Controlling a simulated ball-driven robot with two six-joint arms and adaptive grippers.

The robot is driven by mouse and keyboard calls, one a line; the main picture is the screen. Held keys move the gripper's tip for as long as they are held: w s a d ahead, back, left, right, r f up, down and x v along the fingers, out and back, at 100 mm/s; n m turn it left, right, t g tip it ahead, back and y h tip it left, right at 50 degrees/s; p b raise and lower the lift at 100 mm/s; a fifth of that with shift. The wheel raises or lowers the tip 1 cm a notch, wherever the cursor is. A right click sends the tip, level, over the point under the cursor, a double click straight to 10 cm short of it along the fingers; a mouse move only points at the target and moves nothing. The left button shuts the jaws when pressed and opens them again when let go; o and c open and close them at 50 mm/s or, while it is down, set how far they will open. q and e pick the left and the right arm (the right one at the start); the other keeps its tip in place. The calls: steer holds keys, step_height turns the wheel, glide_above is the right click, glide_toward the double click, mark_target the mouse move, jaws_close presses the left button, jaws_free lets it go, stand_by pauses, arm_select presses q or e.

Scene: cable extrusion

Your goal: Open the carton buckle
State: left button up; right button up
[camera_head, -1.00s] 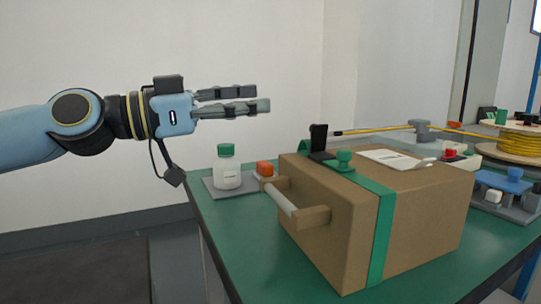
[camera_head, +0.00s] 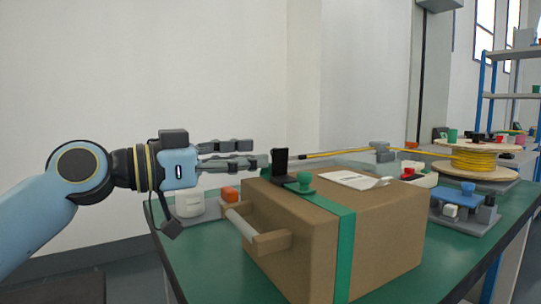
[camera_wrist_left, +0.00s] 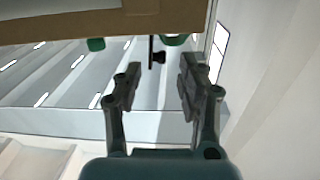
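The brown carton (camera_head: 385,235) stands on the green table, with a green strap (camera_head: 346,250) running over its top and down its side. On its top edge is the buckle: an upright black lever (camera_head: 280,162) beside a green knob (camera_head: 303,183). My left gripper (camera_head: 259,152) is level just left of the lever, its fingertips close to it. In the left wrist view the fingers (camera_wrist_left: 160,66) are apart, with the black buckle piece (camera_wrist_left: 157,54) showing in line with the gap. I cannot tell whether they touch it. My right gripper is not in view.
A carton handle (camera_head: 241,225) sticks out on the near left side. A yellow cable spool (camera_head: 472,160) and a blue-topped fixture (camera_head: 458,195) are at right.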

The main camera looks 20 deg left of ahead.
mark_target(272, 155)
arm_select(q)
steer(key=shift+x, duration=2.3)
steer(key=shift+c, duration=0.5)
jaws_close()
